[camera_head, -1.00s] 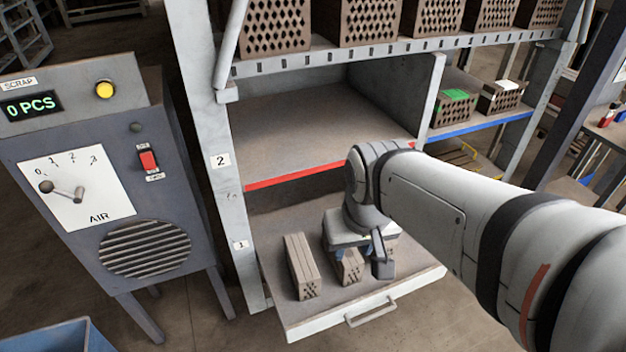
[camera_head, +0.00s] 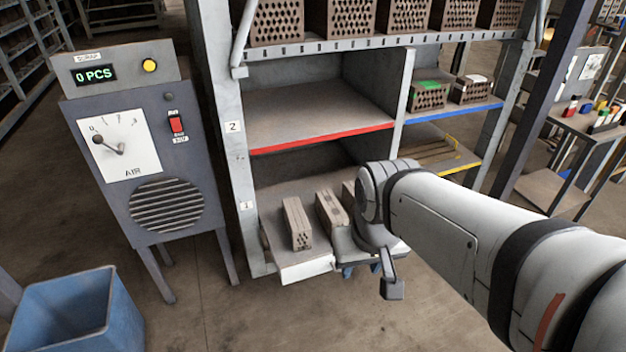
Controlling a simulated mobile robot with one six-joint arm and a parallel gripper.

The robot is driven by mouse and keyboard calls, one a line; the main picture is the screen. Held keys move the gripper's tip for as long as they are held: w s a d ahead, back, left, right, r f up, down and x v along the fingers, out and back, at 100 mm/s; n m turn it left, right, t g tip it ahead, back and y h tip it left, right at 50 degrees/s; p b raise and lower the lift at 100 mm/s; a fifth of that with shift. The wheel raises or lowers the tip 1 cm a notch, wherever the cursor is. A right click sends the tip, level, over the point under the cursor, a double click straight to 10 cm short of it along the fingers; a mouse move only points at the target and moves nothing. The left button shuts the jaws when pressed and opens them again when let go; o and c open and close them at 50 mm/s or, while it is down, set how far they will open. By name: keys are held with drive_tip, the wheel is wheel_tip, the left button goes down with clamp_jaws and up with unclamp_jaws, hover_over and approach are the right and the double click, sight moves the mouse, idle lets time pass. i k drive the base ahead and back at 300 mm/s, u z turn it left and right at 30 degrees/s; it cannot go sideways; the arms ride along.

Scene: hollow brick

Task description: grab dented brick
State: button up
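Three brown bricks stand in the pulled-out bottom drawer (camera_head: 306,272): a left brick (camera_head: 297,222), a middle brick (camera_head: 331,211) and a right brick (camera_head: 348,195), which is mostly hidden by my arm. I cannot make out a dent on any of them. My gripper (camera_head: 361,269) hangs below my wrist at the drawer's front right edge, in front of the bricks. Only small blue-grey parts of its fingers show, and I cannot see whether they are apart or hold anything.
A scrap machine (camera_head: 140,150) reading 0 PCS stands at left, with a blue bin (camera_head: 78,312) before it. The red-edged shelf (camera_head: 315,118) above the drawer is empty. Hollow bricks (camera_head: 407,14) line the top shelf. Two marked bricks (camera_head: 450,92) sit on the blue-edged shelf (camera_head: 455,112).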

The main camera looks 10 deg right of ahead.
sight(331, 214)
drive_tip(key=z, duration=0.8)
drive_tip(key=i, duration=1.65)
drive_tip(key=u, duration=0.65)
